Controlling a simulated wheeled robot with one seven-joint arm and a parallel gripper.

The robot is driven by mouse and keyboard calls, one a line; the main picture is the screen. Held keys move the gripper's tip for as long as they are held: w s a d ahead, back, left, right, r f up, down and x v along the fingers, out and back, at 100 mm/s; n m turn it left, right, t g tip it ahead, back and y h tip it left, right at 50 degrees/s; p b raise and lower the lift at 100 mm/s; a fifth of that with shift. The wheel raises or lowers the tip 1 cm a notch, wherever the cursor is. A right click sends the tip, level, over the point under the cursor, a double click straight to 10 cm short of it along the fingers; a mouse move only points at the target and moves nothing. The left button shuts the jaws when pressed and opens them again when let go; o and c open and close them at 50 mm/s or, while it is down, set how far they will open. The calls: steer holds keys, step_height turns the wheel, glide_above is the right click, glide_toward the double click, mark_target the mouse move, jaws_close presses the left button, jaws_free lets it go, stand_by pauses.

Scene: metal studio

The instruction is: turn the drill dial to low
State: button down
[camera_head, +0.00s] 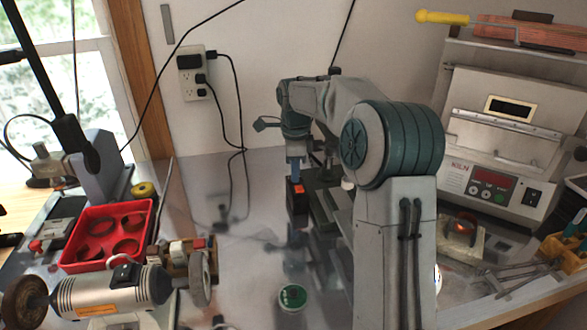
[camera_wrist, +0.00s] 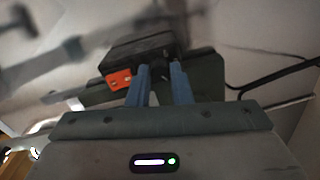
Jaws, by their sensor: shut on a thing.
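The drill (camera_wrist: 207,75) is a dark green-grey machine with a black box (camera_wrist: 140,46) that carries an orange switch (camera_wrist: 119,80). In the head view the black box (camera_head: 297,205) and its orange switch (camera_head: 299,188) show left of my arm, which hides much of the machine. My gripper (camera_wrist: 160,71) has its two blue fingers shut on a small dark dial (camera_wrist: 159,74) at the face of the box. The fingers hide most of the dial, and its setting cannot be read. In the head view my gripper (camera_head: 294,172) comes down to the top of the box.
A red tray (camera_head: 107,262) with dark rings and a bench grinder (camera_head: 110,292) stand at the left. A green-topped round container (camera_head: 292,297) sits in front. A kiln (camera_head: 500,150) is at the right. Black cords (camera_head: 240,120) hang from the wall outlet.

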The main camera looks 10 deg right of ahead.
steer(key=n+p, duration=0.2)
steer(key=n, duration=0.3)
steer(key=shift+r+n+p, duration=0.1)
steer(key=shift+n+p, duration=0.25)
steer(key=shift+n, duration=0.05)
steer(key=n+p, duration=0.2)
steer(key=n, duration=0.3)
steer(key=shift+n, duration=0.4)
steer(key=c, duration=1.6)
jaws_free()
step_height(320, 180, up, 8)
steer(key=p, duration=0.6)
steer(key=shift+d, duration=0.15)
